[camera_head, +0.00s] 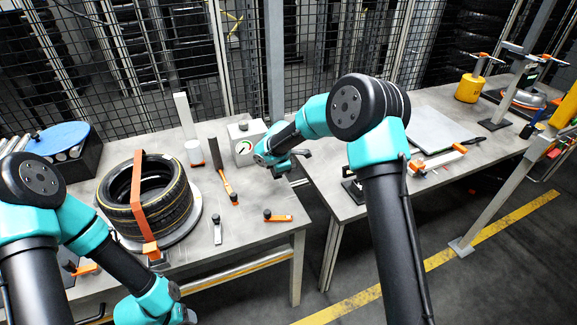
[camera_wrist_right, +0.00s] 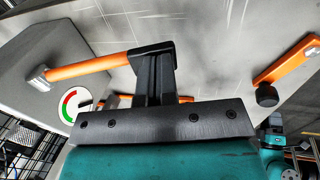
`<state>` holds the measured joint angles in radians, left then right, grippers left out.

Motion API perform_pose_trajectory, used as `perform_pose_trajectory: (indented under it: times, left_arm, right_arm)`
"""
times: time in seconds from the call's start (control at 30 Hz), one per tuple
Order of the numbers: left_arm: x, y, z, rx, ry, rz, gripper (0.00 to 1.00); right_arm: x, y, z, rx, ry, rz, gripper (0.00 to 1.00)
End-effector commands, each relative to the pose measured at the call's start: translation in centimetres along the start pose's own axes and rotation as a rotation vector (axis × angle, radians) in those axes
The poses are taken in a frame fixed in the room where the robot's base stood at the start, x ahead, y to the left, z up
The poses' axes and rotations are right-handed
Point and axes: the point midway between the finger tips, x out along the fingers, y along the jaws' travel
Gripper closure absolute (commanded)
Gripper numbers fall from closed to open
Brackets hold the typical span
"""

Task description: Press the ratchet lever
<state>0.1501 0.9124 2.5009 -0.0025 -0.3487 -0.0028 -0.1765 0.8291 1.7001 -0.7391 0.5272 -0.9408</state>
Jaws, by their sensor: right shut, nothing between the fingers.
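A tyre (camera_head: 143,206) lies flat on a round plate (camera_head: 196,222) at the left, with an orange strap (camera_head: 138,190) across it. A small orange and dark fitting (camera_head: 152,250), which may be the ratchet with its lever, sits at the strap's near end. My right gripper (camera_head: 281,172) is shut and empty over the table's right side, near the gauge box (camera_head: 244,150) and away from the tyre. Its closed black fingers (camera_wrist_right: 155,72) fill the middle of the right wrist view. My left arm reaches down in front of the tyre; its fingers are out of frame.
An orange-handled tool (camera_head: 228,185), a short grey tool (camera_head: 217,230) and an orange bar with a black knob (camera_head: 278,217) lie on the left table. A second table (camera_head: 333,186) stands to the right across a gap. Wire mesh closes off the back.

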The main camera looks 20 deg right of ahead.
Motion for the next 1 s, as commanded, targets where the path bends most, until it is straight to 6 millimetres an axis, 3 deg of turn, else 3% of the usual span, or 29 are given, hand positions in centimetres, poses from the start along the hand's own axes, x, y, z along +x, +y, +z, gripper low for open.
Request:
perform_pose_trajectory:
  times: [0.4,1.0]
  left_arm:
    - [0.0,0.0,0.0,0.0,0.0,0.0,0.41]
    - [0.0,0.0,0.0,0.0,0.0,0.0,0.41]
  right_arm:
    - [2.6,-0.4,-0.2,-0.003,0.001,-0.006,1.0]
    - [2.6,-0.8,-0.1,-0.001,0.001,-0.013,1.0]
